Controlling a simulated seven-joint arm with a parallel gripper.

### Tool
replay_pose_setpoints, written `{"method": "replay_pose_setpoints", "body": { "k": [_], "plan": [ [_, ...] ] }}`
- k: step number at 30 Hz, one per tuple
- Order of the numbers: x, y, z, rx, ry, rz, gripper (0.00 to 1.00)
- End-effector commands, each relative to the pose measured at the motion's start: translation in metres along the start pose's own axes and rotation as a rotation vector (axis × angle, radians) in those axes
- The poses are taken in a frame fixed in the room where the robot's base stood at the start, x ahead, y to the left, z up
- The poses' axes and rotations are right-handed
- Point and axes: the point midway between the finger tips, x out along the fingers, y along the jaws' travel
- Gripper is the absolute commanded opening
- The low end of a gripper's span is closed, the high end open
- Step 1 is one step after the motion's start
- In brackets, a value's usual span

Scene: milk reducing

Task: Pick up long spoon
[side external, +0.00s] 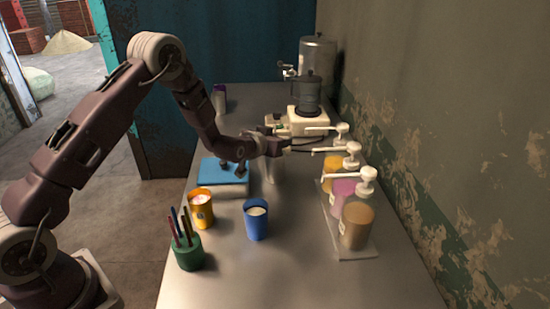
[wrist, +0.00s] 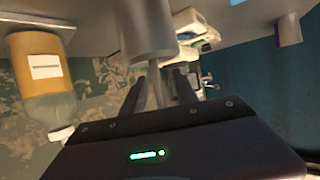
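A thin pale stem, which looks like the long spoon's handle, shows in the wrist view (wrist: 156,84). It sticks out of a metal cup (wrist: 148,35), and its lower part is hidden inside the cup. My gripper (wrist: 158,88) has its two dark fingers apart, one on each side of the stem, with visible gaps. In the side view my gripper (side external: 272,143) is just above the metal cup (side external: 270,173) in the middle of the table. The spoon cannot be made out clearly in the side view.
Pump bottles (side external: 357,227) stand on a tray along the right wall. A blue cup (side external: 256,224), an orange cup (side external: 201,213) and a green holder with sticks (side external: 188,255) stand in front. A blue-topped box (side external: 222,171) is left. A white machine (side external: 300,122) is behind.

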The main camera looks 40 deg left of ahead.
Motion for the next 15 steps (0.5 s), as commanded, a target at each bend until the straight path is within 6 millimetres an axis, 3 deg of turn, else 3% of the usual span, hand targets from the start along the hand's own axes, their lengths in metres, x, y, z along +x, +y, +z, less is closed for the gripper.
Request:
{"method": "replay_pose_setpoints", "body": {
  "k": [7, 12, 15],
  "plan": [
    [0.0045, -0.0001, -0.0003, 0.000, 0.000, 0.000, 0.35],
    [0.0043, -0.0001, -0.0004, 0.000, 0.000, 0.000, 0.04],
    [0.0043, 0.0000, -0.0004, 0.000, 0.000, 0.000, 0.00]
  ]
}}
